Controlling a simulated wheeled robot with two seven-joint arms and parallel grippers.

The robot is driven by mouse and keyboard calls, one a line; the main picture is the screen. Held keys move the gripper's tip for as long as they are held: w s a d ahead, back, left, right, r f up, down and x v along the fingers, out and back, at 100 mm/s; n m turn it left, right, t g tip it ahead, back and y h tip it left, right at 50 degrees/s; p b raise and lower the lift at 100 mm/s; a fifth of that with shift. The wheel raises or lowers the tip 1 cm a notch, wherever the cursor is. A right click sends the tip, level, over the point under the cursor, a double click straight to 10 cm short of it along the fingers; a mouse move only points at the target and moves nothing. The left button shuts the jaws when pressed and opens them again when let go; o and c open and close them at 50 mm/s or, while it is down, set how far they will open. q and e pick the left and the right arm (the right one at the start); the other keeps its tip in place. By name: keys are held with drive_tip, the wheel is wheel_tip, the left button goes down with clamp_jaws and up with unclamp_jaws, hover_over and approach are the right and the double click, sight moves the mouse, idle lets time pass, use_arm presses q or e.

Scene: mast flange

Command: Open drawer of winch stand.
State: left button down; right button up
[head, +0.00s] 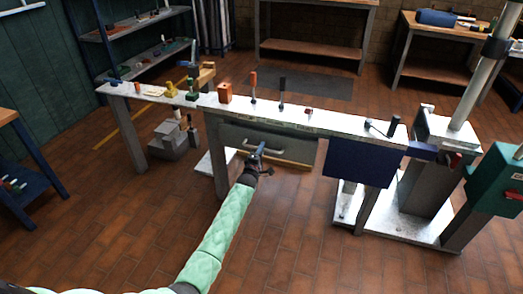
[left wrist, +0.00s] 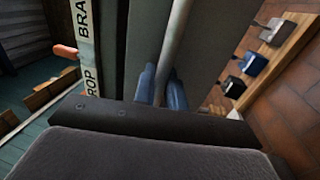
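The winch stand is a long narrow bench with a pale top (head: 322,122). Its grey drawer front (head: 290,147) hangs under the top and looks level with the bench's front edge. A pale bar handle (head: 249,148) runs along the drawer front. My left gripper (head: 257,156) is at this handle. In the left wrist view, the fingers of my left gripper (left wrist: 161,88) lie close on both sides of the grey handle bar (left wrist: 176,40), which fills the gap between them. The drawer's inside is hidden. My right gripper is not in view.
Several small tools and an orange block (head: 225,92) stand on the bench top. A dark blue panel (head: 358,165) and a post base (head: 445,135) are at the right. A labelled strip (left wrist: 84,35) shows in the left wrist view. The tiled floor in front is clear.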

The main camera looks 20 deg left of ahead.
use_arm(q)
drive_tip(key=s+p, duration=0.5)
drive_tip(key=s, duration=0.4)
drive_tip(key=shift+s+a, duration=0.15)
drive_tip(key=shift+s, duration=0.25)
drive_tip(key=c, duration=1.5)
unclamp_jaws()
drive_tip(key=shift+c, duration=0.2)
drive_tip(key=s+f, duration=0.1)
drive_tip(key=s, duration=0.6)
drive_tip(key=shift+s+a+f, duration=0.15)
drive_tip(key=shift+s+f, duration=0.15)
